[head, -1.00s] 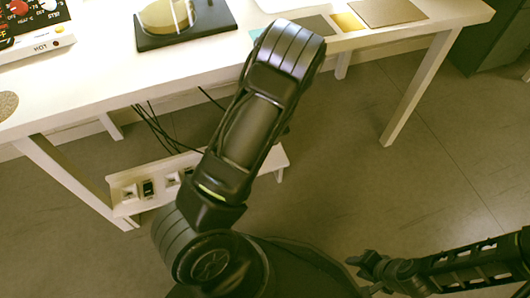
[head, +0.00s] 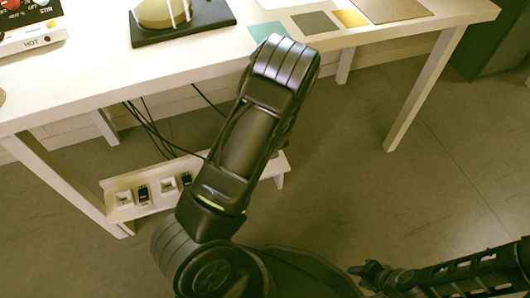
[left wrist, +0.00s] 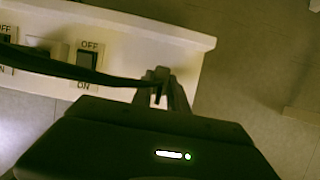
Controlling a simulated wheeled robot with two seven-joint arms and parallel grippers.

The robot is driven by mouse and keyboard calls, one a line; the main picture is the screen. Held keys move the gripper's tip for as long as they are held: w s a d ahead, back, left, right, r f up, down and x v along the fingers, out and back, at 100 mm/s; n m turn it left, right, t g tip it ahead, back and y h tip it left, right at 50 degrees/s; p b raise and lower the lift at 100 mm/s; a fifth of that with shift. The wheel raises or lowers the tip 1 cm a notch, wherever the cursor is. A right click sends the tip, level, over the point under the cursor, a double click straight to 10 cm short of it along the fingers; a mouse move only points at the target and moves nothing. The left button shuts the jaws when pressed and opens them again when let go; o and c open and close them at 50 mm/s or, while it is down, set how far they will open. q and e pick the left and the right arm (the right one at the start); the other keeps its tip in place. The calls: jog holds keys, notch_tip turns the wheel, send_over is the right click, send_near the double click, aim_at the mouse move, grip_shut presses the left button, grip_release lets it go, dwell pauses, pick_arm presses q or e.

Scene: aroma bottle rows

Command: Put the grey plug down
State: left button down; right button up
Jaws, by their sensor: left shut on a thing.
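My left gripper (left wrist: 166,92) is shut on the grey plug (left wrist: 158,75) in the left wrist view, over the right part of a white socket strip (left wrist: 140,22). The plug is small and dark here, mostly hidden by the fingers. A dark cable (left wrist: 60,68) runs to it from the left. I cannot tell whether the plug touches the strip. In the head view my left arm hides this gripper and the plug; the strip (head: 152,212) shows low under the table. My right gripper (head: 364,273) is at the lower right, away from the strip; its jaw opening is unclear.
Switches marked ON and OFF (left wrist: 88,65) sit on the strip, left of the gripper. Dark cables (head: 150,130) hang behind the white table (head: 200,60). A table leg (head: 70,185) stands beside the strip's left end. The floor (head: 360,180) to the right is clear.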

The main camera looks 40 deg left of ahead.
pick_arm(q)
jog(key=shift+f, duration=0.2)
jog(key=c, duration=1.3)
grip_release()
jog(key=shift+r, duration=0.15)
jog(key=shift+r, duration=0.2)
jog(key=p+v, duration=0.6)
jog(key=v, duration=0.5)
jog(key=shift+r+p, duration=0.35)
